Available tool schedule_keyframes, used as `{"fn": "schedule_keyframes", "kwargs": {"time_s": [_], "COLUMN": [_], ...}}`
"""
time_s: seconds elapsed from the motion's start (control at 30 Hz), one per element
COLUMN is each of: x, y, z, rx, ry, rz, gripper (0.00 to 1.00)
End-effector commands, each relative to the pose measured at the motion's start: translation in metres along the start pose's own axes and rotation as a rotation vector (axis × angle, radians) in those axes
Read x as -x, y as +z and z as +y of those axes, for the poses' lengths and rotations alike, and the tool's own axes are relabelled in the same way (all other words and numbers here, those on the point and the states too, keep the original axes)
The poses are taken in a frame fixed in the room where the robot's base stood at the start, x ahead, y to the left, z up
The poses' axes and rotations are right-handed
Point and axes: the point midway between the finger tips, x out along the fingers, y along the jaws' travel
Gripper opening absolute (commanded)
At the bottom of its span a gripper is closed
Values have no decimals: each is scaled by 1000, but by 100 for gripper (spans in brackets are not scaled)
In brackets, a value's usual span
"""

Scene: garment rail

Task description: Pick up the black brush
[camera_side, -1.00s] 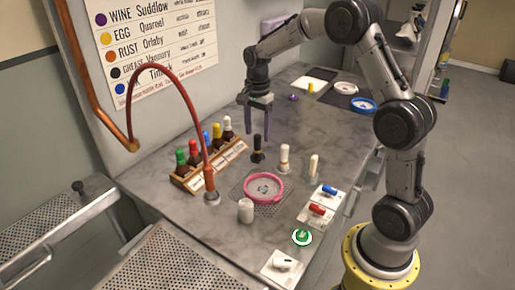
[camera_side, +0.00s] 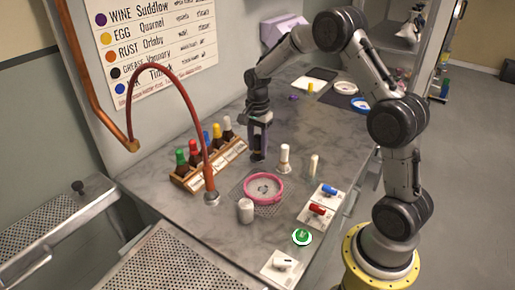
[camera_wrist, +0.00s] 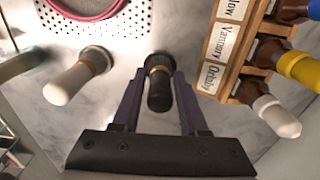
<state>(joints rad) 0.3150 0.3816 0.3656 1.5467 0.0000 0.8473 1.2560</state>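The black brush (camera_wrist: 160,88) stands upright on the marbled counter, with a yellowish band below its black handle. In the wrist view my gripper (camera_wrist: 158,95) has its two purple fingers on either side of the handle, with a visible gap at each side. In the side view my gripper (camera_side: 259,140) is lowered over the brush, and its fingers hide most of it. The brush's dark base (camera_side: 257,156) shows just below the fingers.
A wooden rack (camera_side: 208,168) of capped bottles stands close to the left. A white-handled brush (camera_side: 284,158) stands to the right. A pink ring dish (camera_side: 264,187) on a perforated plate lies in front. A red hose (camera_side: 152,72) arches at left.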

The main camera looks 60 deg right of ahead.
Motion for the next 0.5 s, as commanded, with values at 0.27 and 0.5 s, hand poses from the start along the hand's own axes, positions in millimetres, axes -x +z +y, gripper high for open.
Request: {"fn": "schedule_keyframes", "kwargs": {"time_s": [0.27, 0.5], "x": [0, 1], "y": [0, 0], "z": [0, 0], "rx": [0, 0], "ry": [0, -1], "rz": [0, 0], "gripper": [0, 0]}}
